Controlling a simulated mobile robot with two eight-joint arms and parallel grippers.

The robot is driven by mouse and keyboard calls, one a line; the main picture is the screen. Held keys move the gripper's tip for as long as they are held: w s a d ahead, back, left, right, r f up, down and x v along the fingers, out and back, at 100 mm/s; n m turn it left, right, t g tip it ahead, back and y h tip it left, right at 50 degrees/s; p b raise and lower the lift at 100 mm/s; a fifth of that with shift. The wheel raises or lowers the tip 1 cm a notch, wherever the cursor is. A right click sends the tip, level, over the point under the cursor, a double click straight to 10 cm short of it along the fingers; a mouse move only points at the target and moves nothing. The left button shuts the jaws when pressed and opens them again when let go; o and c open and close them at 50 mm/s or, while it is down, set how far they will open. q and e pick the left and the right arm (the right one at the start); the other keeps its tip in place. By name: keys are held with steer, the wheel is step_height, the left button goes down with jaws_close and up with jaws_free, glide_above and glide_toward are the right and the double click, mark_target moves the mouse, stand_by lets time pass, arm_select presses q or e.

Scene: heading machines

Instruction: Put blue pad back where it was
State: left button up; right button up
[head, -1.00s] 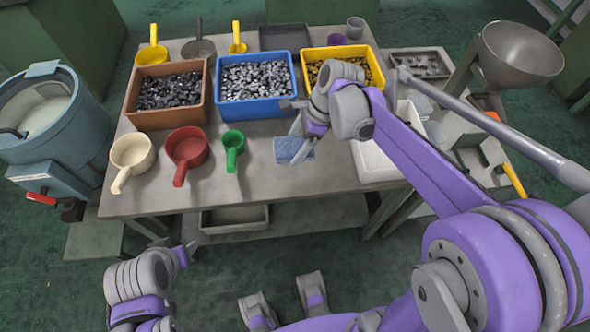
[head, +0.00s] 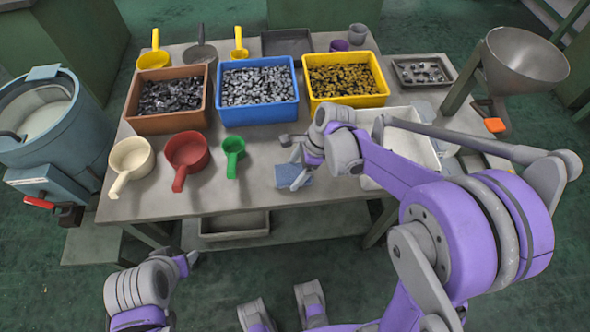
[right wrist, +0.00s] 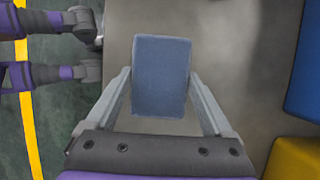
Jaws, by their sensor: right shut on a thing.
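The blue pad (head: 282,173) is a small flat rectangle near the front edge of the grey table, right of the green scoop. My right gripper (head: 298,178) is shut on it and partly covers it in the head view. In the right wrist view the blue pad (right wrist: 161,75) sits between the two fingers of my right gripper (right wrist: 160,92), a finger against each long side. I cannot tell whether the pad touches the tabletop. My left gripper (head: 188,262) is low in front of the table, away from the pad; its finger opening does not show clearly.
Cream (head: 131,157), red (head: 187,152) and green (head: 233,147) scoops stand left of the pad. Behind are brown (head: 168,122), blue (head: 262,115) and yellow (head: 347,100) bins of metal parts. A white tray (head: 426,126) is to the right. Tabletop in front of the scoops is bare.

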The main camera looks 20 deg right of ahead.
steer(key=shift+f, duration=0.2)
steer(key=o, duration=1.2)
steer(key=shift+r, duration=0.2)
steer(key=shift+d+r, duration=0.2)
steer(key=shift+r, duration=0.2)
steer(key=w+p+v, duration=0.1)
steer(key=p+v, duration=0.1)
steer(key=v, duration=0.8)
steer(key=s+f+n+t+h, duration=0.1)
steer(key=s+n, duration=0.4)
steer(key=n, duration=0.1)
steer(key=s+f+n+t+h, duration=0.1)
steer(key=s+n+h, duration=0.1)
steer(key=s+n, duration=0.3)
steer(key=s+f+n+t+h, duration=0.1)
steer(key=s+n+t, duration=0.1)
steer(key=s+n, duration=0.4)
steer(key=shift+s+a+f+n+h, duration=0.1)
steer(key=shift+a+n+h, duration=0.05)
steer(key=shift+n, duration=0.7)
steer(key=shift+a+f+n+h, duration=0.1)
steer(key=shift+a+n+h, duration=0.05)
steer(key=shift+n, duration=0.7)
